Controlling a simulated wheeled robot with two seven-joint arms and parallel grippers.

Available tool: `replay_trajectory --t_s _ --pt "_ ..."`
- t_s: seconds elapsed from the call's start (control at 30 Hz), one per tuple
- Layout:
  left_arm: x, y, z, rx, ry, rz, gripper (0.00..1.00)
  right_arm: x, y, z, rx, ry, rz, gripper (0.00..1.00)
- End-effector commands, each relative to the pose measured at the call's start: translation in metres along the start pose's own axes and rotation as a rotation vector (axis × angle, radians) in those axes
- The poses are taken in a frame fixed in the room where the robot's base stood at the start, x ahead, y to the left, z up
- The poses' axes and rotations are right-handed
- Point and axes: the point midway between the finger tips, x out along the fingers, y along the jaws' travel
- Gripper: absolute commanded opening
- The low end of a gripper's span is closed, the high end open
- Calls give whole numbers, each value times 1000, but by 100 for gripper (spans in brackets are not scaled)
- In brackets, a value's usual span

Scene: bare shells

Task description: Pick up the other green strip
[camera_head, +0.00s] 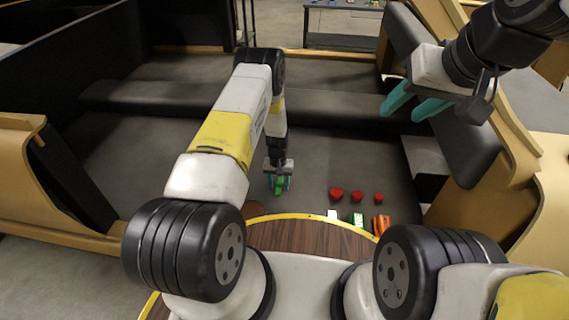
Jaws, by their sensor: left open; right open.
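One green strip (279,188) lies at the fingers of my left gripper (279,182), partly hidden by them. The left gripper points down and its jaws are open around or just above the strip; I cannot tell whether they touch it. Another small green and white piece (357,219) lies further right, near the edge of the brown wooden surface. My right gripper (415,105) is open and empty, held high at the upper right with its teal fingers apart.
Three red pieces (357,196) stand in a row right of the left gripper. A white piece (332,214) and orange pieces (380,224) lie nearer. A yellow-edged brown wooden surface (300,236) is in front. Dark padded benches with wooden sides (65,185) surround the area.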

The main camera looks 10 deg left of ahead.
Motion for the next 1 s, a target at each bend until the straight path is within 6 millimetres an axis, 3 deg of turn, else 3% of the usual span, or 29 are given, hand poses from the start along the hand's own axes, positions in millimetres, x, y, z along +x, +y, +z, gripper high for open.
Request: replay_trajectory --t_s 0.17,0.4,0.77,1.0 --pt "0 0 0 0 0 0 47 0 0 0 0 0 0 44" --pt "0 0 0 0 -1 0 0 0 0 0 0 0 0 44" --pt "-5 0 0 0 0 0 0 0 0 0 0 0 0 44" --pt "-48 0 -1 0 3 0 0 0 0 0 0 0 0 44"
